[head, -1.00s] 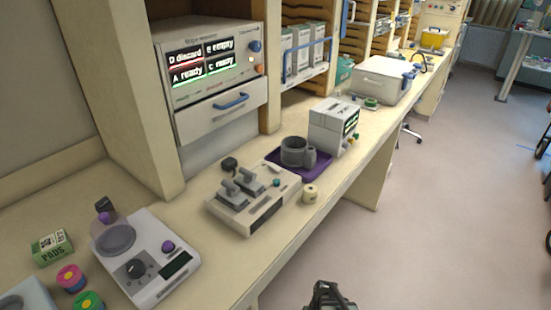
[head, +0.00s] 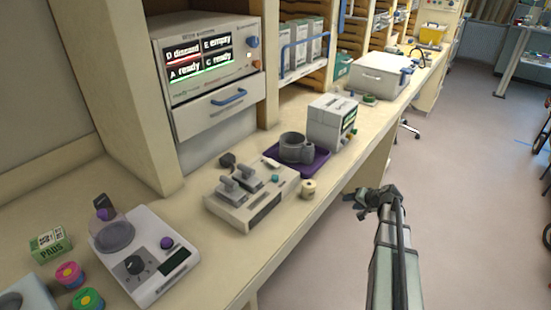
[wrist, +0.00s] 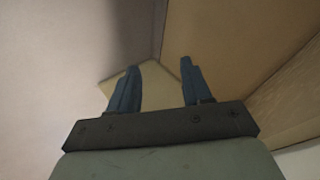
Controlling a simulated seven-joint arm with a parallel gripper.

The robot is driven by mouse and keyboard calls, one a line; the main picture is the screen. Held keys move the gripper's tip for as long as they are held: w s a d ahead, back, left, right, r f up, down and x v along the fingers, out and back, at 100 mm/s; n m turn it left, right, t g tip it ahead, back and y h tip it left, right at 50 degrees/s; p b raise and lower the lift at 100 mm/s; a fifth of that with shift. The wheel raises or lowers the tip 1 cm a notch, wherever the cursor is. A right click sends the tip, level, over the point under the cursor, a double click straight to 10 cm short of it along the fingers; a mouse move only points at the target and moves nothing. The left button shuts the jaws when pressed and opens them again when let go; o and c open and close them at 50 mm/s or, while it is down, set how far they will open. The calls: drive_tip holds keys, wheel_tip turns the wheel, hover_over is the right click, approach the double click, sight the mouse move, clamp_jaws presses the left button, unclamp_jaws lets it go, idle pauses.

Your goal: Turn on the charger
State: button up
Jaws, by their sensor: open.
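A beige unit (head: 250,200) with two grey handled pieces seated in its top sits on the counter; it looks like the charger. It has a teal knob or button on its right top and a dark slotted front; no lit sign shows on it. My gripper (head: 352,206) is in front of the counter's edge, to the right of this unit and apart from it, over the floor side. In the wrist view my gripper (wrist: 160,65) has its two dark fingers apart with nothing between them. The charger does not clearly show in the wrist view.
A purple tray (head: 310,167) with a grey mug-like holder, a small cream cylinder (head: 308,188) and a white box with a screen (head: 332,122) stand right of the unit. A scale-like device (head: 150,262) stands left. A cabinet with a lit display (head: 208,62) stands behind.

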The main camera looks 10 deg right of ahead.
drive_tip(key=w+d+r+t, duration=0.35)
drive_tip(key=d+r, duration=0.45)
drive_tip(key=r, duration=0.3)
wheel_tip(320, 180, up, 28)
drive_tip(key=n+g, duration=0.8)
drive_tip(key=n, duration=0.8)
hover_over(273, 162)
drive_tip(key=s+d, duration=0.4)
drive_tip(key=s, duration=0.1)
drive_tip(key=shift+h, duration=0.3)
drive_tip(key=x, duration=1.3)
drive_tip(key=shift+w+d+f, duration=0.1)
drive_tip(key=shift+w+f, duration=0.1)
drive_tip(key=shift+f, duration=0.15)
clamp_jaws()
